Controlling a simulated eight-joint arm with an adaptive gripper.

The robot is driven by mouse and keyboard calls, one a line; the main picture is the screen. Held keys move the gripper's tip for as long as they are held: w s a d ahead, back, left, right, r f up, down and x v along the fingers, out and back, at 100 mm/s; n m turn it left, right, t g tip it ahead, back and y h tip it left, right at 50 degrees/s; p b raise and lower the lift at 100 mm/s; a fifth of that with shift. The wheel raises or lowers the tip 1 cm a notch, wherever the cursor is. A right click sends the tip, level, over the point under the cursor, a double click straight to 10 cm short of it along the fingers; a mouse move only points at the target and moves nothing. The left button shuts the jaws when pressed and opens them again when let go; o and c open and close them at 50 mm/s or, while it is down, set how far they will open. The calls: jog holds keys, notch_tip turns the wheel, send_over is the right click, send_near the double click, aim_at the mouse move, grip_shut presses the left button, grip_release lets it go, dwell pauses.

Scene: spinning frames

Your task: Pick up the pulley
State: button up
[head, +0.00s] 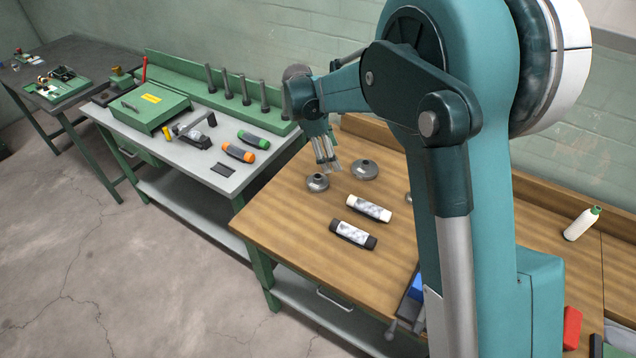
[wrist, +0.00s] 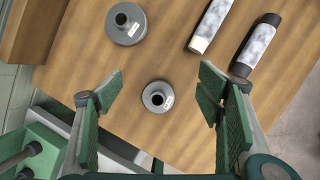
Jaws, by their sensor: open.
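A grey metal pulley (head: 318,183) with a raised hub stands on the wooden bench, near its left edge. In the wrist view this pulley (wrist: 157,97) lies between and beyond my open fingers, with a small pale label on it. A second, similar pulley (head: 365,170) stands to its right, and it shows at the upper left of the wrist view (wrist: 125,23). My gripper (head: 328,160) is open and empty, just above and beside the nearer pulley in the head view. Its fingers also show in the wrist view (wrist: 158,88). I see no contact with either pulley.
A white tube (head: 368,208) and a black tube (head: 353,234) lie on the wooden bench (head: 290,225). A green-edged bench with pegs (head: 245,90), a green case (head: 150,106) and orange and green tubes adjoins at left. A white bottle (head: 582,223) lies far right.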

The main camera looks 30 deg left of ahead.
jog(key=n, duration=0.2)
send_near(318, 177)
jog(key=shift+s+d+f+h, duration=0.25)
jog(key=shift+s+d+h, duration=0.1)
jog(key=shift+d, duration=0.2)
jog(key=shift+f, duration=0.1)
jog(key=shift+x, duration=1.2)
jog(key=shift+f, duration=0.1)
jog(key=shift+x, duration=2.5)
jog(key=shift+a, duration=0.1)
jog(key=c, duration=1.1)
